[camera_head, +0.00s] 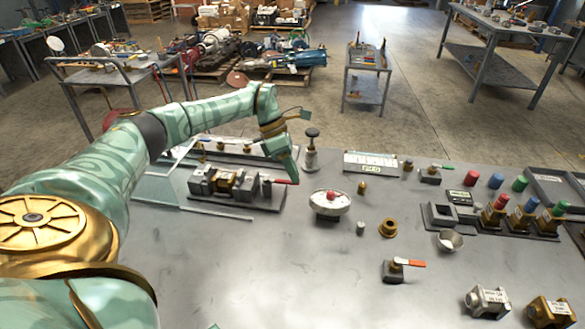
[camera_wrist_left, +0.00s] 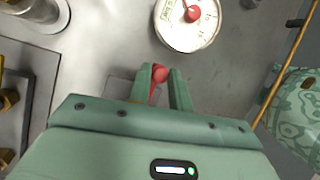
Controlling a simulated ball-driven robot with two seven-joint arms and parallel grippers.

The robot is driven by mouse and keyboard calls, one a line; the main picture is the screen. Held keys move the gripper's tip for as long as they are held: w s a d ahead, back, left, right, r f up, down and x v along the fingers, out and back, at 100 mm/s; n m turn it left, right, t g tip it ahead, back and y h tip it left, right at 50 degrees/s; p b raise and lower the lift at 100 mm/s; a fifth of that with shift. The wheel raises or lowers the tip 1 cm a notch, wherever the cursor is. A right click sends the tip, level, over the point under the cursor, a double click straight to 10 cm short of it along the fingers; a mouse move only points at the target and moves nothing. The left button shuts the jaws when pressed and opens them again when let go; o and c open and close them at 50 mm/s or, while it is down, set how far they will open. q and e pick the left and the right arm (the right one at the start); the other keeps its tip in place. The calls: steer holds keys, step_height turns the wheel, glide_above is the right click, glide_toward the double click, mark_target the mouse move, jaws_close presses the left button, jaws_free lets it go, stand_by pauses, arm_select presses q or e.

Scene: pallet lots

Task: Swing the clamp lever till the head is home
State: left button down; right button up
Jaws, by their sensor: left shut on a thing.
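The clamp (camera_head: 222,184) sits on a dark base plate on the grey bench, left of centre in the head view. Its red lever (camera_head: 281,181) points to the right, with the tip at my left gripper (camera_head: 287,172). In the left wrist view, the red lever (camera_wrist_left: 157,80) stands between the two green fingers of my left gripper (camera_wrist_left: 162,82), which is shut on it. The clamp head is small in the head view, and I cannot tell whether it touches the block. My right gripper is out of view.
A dark-knobbed post (camera_head: 311,150) stands behind the gripper. An orange-handled valve (camera_head: 398,268) sits front right. The front middle bench is clear.

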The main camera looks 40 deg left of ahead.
arm_select(q)
steer(key=shift+s+d, duration=0.1)
steer(key=shift+s, duration=0.05)
stand_by(0.3)
steer(key=c, duration=1.3)
jaws_free()
steer(key=p+v, duration=0.2)
steer(key=v, duration=1.4)
steer(key=shift+r, duration=0.15)
